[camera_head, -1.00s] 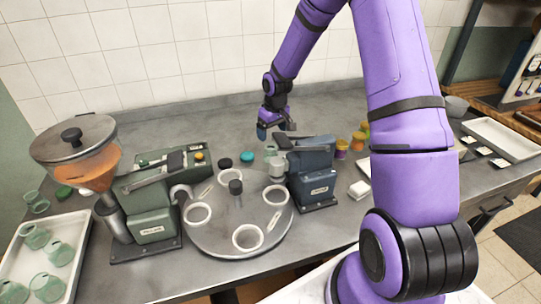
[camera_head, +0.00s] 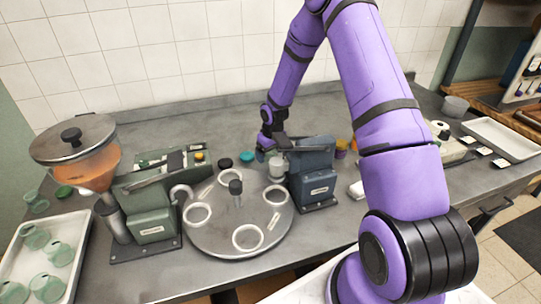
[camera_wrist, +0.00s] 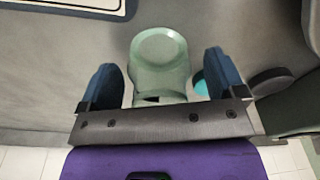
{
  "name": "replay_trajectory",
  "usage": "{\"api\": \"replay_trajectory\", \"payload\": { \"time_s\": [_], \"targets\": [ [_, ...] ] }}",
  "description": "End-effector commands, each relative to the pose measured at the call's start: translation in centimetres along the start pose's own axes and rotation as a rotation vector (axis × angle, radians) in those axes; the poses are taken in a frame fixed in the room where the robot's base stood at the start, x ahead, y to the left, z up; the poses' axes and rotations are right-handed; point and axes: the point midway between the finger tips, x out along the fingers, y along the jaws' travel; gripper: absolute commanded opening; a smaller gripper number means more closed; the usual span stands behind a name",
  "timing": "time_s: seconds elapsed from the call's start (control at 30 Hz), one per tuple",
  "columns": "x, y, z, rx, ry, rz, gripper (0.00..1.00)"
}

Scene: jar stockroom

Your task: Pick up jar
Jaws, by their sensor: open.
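A pale green jar (camera_wrist: 160,58) is in the wrist view, between the two blue fingers of my gripper (camera_wrist: 159,74). The left finger is close to the jar, with a small gap on the right side. The fingers are open and stand on either side of the jar. In the head view my gripper (camera_head: 263,152) is low over the counter, behind and left of the blue capping machine (camera_head: 313,175). The jar cannot be made out there; the gripper and machine hide it.
A round turntable (camera_head: 215,236) with white rings stands in front. Dark and teal lids (camera_head: 246,157) lie left of my gripper; a green filling machine (camera_head: 150,205) stands further left. A tray (camera_head: 75,250) at left holds several green jars. A white tray (camera_head: 505,140) is at right.

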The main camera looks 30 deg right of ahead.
Motion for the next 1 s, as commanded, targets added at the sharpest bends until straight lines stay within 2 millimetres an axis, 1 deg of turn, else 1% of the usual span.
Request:
{"api": "replay_trajectory", "payload": {
  "time_s": [0.13, 0.17, 0.2, 0.27, 0.3, 0.4, 0.63, 0.73, 0.87, 1.0],
  "targets": [
    [0.0, 0.0, 0.0, 0.001, 0.001, 0.0, 0.89],
    [0.0, 0.0, 0.0, 0.001, 0.001, 0.0, 0.87],
    [0.0, 0.0, 0.0, 0.001, 0.001, 0.0, 0.78],
    [0.0, 0.0, 0.0, 0.001, 0.001, 0.0, 0.64],
    [-0.1, 0.0, 0.0, 0.001, 0.001, 0.0, 0.55],
    [-0.1, 0.0, 0.0, 0.001, 0.001, 0.0, 0.34],
    [-0.1, 0.0, 0.0, 0.001, 0.001, 0.0, 0.34],
    [-0.6, 0.0, -0.1, 0.002, 0.002, 0.0, 0.34],
    [-2.3, 0.1, -0.4, 0.004, 0.005, 0.002, 0.34],
    [-5.0, 0.1, -0.7, 0.002, 0.005, 0.002, 0.34]
  ]
}}
